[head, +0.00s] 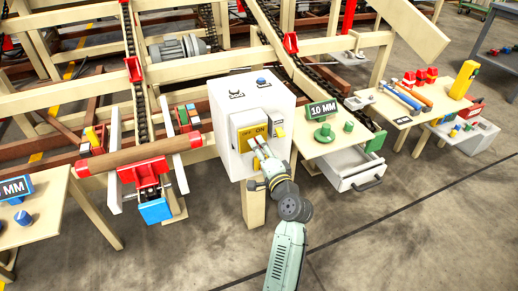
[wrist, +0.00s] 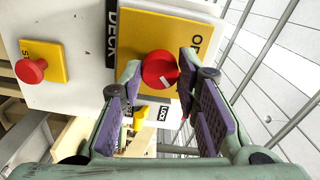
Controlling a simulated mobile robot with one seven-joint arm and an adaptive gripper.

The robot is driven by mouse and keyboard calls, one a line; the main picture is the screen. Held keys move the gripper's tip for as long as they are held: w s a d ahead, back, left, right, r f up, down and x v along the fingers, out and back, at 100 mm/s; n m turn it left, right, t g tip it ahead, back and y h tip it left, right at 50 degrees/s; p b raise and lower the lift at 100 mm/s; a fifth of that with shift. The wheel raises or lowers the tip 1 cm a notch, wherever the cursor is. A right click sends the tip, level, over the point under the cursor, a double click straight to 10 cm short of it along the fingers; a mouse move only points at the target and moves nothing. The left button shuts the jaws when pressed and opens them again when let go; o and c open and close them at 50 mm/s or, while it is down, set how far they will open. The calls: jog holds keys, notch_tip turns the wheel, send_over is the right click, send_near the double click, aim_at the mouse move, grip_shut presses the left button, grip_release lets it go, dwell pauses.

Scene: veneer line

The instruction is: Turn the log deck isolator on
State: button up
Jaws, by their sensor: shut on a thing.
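The log deck isolator is a yellow panel (head: 252,127) on the front of a white box (head: 226,108), with OFF lettered at its left and ON at its right. In the wrist view the panel (wrist: 143,29) appears turned, beside a black DECK label (wrist: 111,38). Its round red knob (wrist: 156,70) lies between the fingertips of my gripper (wrist: 161,67). My gripper is shut on the knob. In the head view my gripper (head: 258,146) reaches the panel from below and hides the knob.
A red stop button (wrist: 31,70) on a yellow plate sits on the same box. A 10 MM table (head: 335,142) with an open drawer (head: 356,170) stands right; a log (head: 140,154) lies left.

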jog(key=o, duration=1.2)
jog(key=shift+s, duration=0.1)
jog(key=v, duration=1.2)
